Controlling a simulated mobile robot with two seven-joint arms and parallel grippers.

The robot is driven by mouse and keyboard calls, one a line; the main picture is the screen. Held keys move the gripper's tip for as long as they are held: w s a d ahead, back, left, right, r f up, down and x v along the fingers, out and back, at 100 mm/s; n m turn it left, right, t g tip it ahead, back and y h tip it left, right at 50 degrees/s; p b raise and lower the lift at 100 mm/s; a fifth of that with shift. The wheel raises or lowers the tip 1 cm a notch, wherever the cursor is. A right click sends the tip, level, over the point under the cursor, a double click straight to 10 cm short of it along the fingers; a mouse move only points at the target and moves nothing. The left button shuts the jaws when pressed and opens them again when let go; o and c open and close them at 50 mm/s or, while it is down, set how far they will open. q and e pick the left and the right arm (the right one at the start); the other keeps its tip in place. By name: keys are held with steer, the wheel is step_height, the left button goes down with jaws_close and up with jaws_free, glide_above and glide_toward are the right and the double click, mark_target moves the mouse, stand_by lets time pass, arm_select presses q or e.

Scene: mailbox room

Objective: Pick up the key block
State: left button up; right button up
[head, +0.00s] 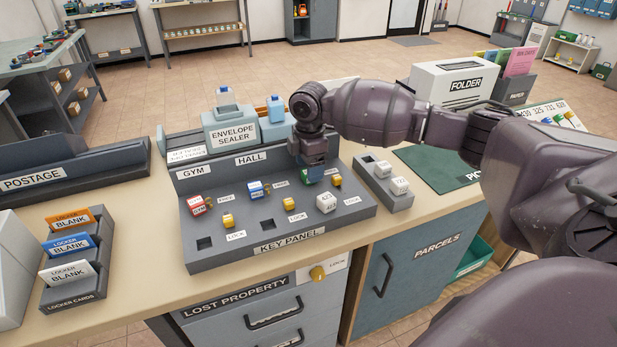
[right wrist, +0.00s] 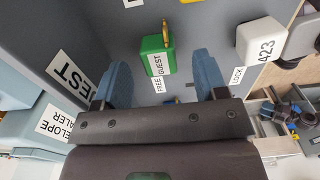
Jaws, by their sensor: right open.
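The key panel (head: 275,248) is a grey sloped board on the counter, holding a red GYM block (head: 196,204), a blue HALL block (head: 256,189) and a white numbered block (head: 326,203). A green block marked GUEST (right wrist: 156,56), with a brass key on it, shows in the right wrist view; in the head view it is mostly hidden under my right gripper (head: 314,175). In the right wrist view my right gripper (right wrist: 162,80) is open, its two blue-grey fingers apart with the green block just beyond and between them. The white 423 block (right wrist: 262,42) is to its right. My left gripper is not in view.
A grey tray (head: 372,190) with white blocks stands right of the panel. The envelope sealer (head: 232,132) is behind it. A locker cards holder (head: 72,290) stands at left, a FOLDER box (head: 455,88) at back right.

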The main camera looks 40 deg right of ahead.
steer(key=shift+f, duration=1.1)
steer(key=shift+c, duration=0.3)
steer(key=c, duration=0.9)
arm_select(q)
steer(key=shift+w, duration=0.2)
arm_select(e)
steer(key=shift+c, duration=0.2)
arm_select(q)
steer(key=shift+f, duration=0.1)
arm_select(e)
steer(key=shift+r, duration=0.15)
